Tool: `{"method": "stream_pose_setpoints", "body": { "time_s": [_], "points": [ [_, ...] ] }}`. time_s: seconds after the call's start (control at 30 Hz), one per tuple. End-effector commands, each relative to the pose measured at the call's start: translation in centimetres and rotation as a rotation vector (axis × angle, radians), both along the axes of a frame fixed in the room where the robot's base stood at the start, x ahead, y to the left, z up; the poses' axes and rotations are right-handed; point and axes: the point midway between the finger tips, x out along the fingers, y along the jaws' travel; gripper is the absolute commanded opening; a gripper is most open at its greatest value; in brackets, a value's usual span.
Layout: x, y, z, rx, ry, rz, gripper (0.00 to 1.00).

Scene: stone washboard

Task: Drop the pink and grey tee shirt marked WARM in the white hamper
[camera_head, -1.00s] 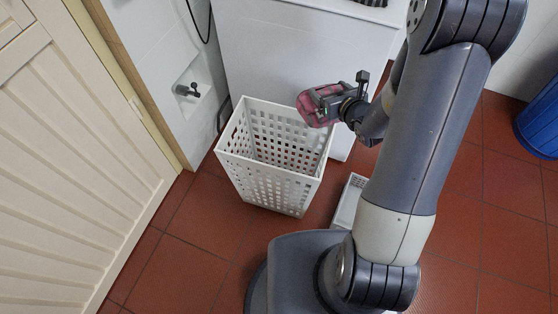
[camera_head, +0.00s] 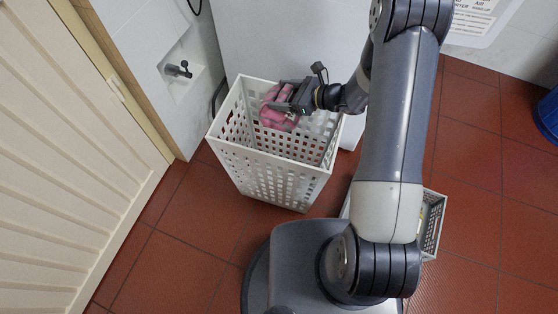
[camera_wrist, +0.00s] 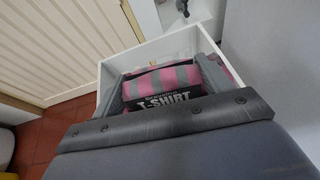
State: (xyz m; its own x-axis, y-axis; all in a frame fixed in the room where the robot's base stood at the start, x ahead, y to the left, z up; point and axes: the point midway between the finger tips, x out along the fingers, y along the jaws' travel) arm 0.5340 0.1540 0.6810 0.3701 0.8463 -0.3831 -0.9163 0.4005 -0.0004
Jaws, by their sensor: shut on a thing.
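The pink and grey tee shirt (camera_head: 279,108) is a folded bundle held in my gripper (camera_head: 290,98). In the wrist view the tee shirt (camera_wrist: 165,82) shows pink and grey stripes and a dark label reading T-SHIRT; the word WARM cannot be read. My gripper (camera_wrist: 165,90) is shut on it. The white hamper (camera_head: 275,172) stands upright on the floor, with a slotted wall and an open top. In the head view the tee shirt and gripper appear over the hamper's opening. The hamper's white rim (camera_wrist: 150,47) frames the shirt in the wrist view.
A second, smaller light basket (camera_head: 432,225) stands on the red tiles at the right, partly hidden by my arm. A cream slatted door (camera_head: 70,150) is at the left and a wall tap (camera_head: 179,70) at the back. A blue bin (camera_head: 548,115) is at the right edge.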

Motion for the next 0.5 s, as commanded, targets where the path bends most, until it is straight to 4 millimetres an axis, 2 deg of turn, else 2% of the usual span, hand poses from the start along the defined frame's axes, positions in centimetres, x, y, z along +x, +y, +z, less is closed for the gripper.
{"method": "stream_pose_setpoints", "body": {
  "time_s": [0.03,0.3,0.5],
  "points": [
    [0.0,0.0,-0.9,0.002,0.001,-0.001,0.44],
    [0.0,0.0,-4.0,0.002,0.001,-0.002,0.44],
    [0.0,0.0,-4.7,0.002,-0.001,-0.002,0.44]
  ]
}}
